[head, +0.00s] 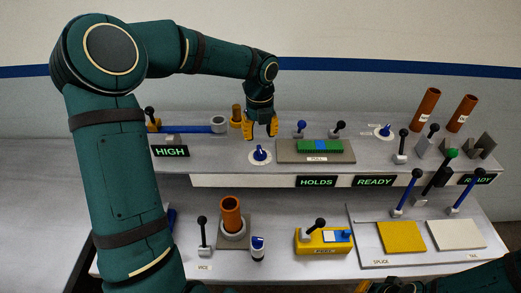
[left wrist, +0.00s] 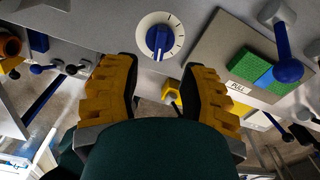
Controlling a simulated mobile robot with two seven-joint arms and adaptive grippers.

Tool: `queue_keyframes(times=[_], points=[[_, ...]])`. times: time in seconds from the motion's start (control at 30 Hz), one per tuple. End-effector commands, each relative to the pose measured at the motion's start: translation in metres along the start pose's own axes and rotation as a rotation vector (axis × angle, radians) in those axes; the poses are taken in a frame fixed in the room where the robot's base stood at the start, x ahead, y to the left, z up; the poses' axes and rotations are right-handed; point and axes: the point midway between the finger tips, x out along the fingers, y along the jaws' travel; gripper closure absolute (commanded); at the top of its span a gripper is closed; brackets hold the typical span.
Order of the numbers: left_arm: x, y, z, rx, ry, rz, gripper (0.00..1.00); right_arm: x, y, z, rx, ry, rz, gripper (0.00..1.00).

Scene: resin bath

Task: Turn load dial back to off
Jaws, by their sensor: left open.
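A white round dial with a blue knob (head: 260,154) sits on the upper shelf near its front edge, right of the HIGH display (head: 170,151). It also shows in the left wrist view (left wrist: 159,38), its knob nearly upright in the picture and tick marks around its rim. A second blue-and-white dial (head: 385,131) is farther right. I cannot read which is the load dial. My left gripper (head: 261,130) is open and empty, pointing down just behind the nearer dial; its spread fingers (left wrist: 157,85) show below the dial. My right gripper (head: 378,287) is partly cut off at the bottom edge.
Right of the nearer dial is a plate (head: 317,157) marked PULL with a green-and-blue block and levers. An orange cylinder (head: 237,114) stands left of my left gripper. The lower shelf holds a yellow box (head: 324,242).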

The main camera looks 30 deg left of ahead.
Motion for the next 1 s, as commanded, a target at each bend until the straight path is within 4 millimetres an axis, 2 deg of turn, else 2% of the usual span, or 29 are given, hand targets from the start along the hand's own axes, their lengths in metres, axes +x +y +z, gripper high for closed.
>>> queue_keyframes(times=[0.03,0.2,0.4,0.8,0.83,0.97,1.0], points=[[0.012,0.001,-0.001,0.001,0.004,0.002,0.58,0.002,0.001,0.0,0.0,0.0,0.0,1.0],[0.043,0.001,-0.001,-0.001,0.004,0.001,0.58,0.005,0.002,0.001,0.0,0.0,0.001,1.0],[0.065,0.0,0.0,-0.001,0.002,0.001,0.58,0.008,0.003,0.001,0.0,0.0,0.002,1.0],[0.072,0.0,0.0,0.0,-0.001,0.0,0.58,0.008,0.003,0.001,0.0,0.0,0.002,1.0],[0.072,0.0,0.0,0.0,-0.001,0.0,0.55,0.008,0.003,0.001,0.0,0.0,0.002,1.0],[0.072,0.0,0.0,0.0,-0.001,0.0,1.0,0.008,0.003,0.001,0.0,0.0,0.002,1.0],[0.072,0.0,0.0,0.0,-0.001,0.0,1.0,0.008,0.003,0.001,0.0,0.0,0.002,1.0]])
